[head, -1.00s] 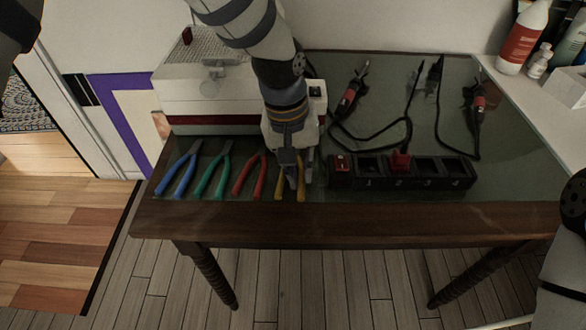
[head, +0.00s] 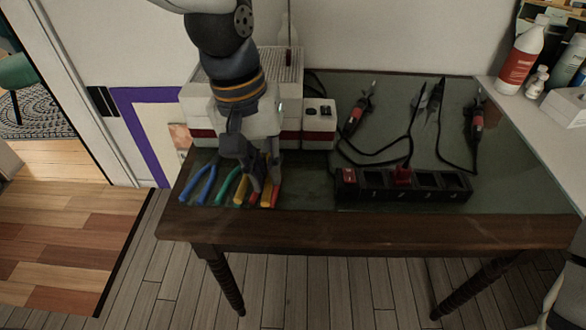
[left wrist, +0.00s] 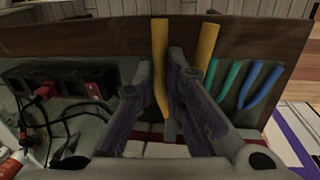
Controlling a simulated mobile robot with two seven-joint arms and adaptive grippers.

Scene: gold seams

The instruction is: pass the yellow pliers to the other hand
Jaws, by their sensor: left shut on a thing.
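My left gripper (head: 257,184) is shut on the yellow pliers (head: 267,194), with the two yellow handles pointing toward the table's front edge. In the left wrist view one yellow handle (left wrist: 160,60) runs down between the fingers (left wrist: 166,78) and the other stands to the right. The pliers' head is hidden by the gripper. They overlap the red pliers (head: 277,196) in the head view, so these are mostly hidden. My right gripper is not in view.
Green pliers (head: 222,188) and blue pliers (head: 198,186) lie left on the dark table (head: 400,223). A black power strip (head: 428,187) with red parts is to the right, corded tools (head: 357,112) behind it. A white machine (head: 198,105) stands behind my gripper.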

